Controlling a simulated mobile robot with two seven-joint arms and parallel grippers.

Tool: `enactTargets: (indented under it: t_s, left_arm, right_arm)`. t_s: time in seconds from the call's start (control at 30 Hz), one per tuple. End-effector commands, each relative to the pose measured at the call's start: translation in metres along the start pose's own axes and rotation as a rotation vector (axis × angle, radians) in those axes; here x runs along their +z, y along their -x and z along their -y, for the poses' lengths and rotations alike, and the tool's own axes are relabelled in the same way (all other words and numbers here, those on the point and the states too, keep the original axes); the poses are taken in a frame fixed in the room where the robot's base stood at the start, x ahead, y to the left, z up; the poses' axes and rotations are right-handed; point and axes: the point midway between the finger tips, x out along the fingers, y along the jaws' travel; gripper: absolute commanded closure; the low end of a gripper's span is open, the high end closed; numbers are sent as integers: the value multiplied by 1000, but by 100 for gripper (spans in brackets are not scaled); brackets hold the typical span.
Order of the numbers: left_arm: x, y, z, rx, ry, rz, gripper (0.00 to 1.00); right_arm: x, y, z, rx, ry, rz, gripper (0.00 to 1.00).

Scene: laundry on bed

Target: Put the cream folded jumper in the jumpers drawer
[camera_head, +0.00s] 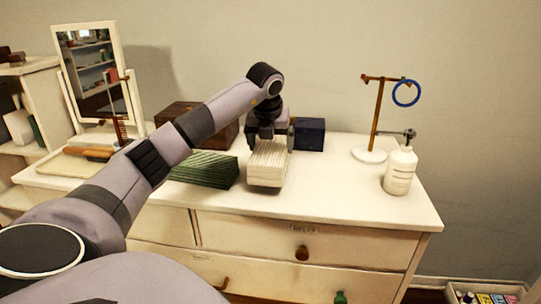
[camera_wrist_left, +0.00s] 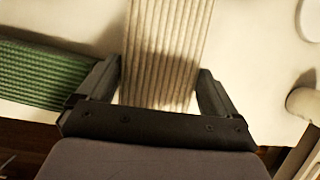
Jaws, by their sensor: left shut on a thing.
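The cream folded jumper (camera_head: 267,165) is a ribbed block at the middle of the dresser top. My left gripper (camera_head: 270,138) is above it, with its fingers closed on its two sides. In the left wrist view the jumper (camera_wrist_left: 165,45) lies between the two dark fingers (camera_wrist_left: 160,82). I cannot tell whether the jumper rests on the top or is slightly lifted. The dresser's drawer fronts (camera_head: 250,228) look shut. One label seems to read "BELTS"; I cannot make out a jumpers label. My right gripper is not in view.
A green folded jumper (camera_head: 205,170) lies just left of the cream one. A brown box (camera_head: 188,118) and a dark blue box (camera_head: 309,134) stand behind. A mirror (camera_head: 98,72) is at the left; a stand with a blue ring (camera_head: 405,94) and a white pump bottle (camera_head: 400,172) are at the right.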

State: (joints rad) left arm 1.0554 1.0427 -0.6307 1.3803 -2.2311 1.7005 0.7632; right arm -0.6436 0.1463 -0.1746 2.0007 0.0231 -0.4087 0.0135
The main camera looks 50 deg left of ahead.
Motion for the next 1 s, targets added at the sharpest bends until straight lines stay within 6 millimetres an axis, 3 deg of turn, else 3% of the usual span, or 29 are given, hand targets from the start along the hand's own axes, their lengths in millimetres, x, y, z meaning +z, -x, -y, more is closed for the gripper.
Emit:
enactTargets:
  t_s: [0.2, 0.57, 0.6, 0.87, 1.0]
  left_arm:
    - [-12, -28, 0, 1, -1, -1, 49]
    - [-13, -32, 0, 0, 0, 1, 49]
    - [-14, -33, 0, 1, -1, -1, 0]
    - [-13, -31, 0, 0, -1, -1, 0]
    - [-12, -19, 0, -1, -1, 2, 0]
  right_arm:
    - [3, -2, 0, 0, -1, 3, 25]
    - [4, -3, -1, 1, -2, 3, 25]
    - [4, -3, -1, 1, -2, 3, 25]
    - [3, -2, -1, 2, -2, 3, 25]
    - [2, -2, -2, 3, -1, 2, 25]
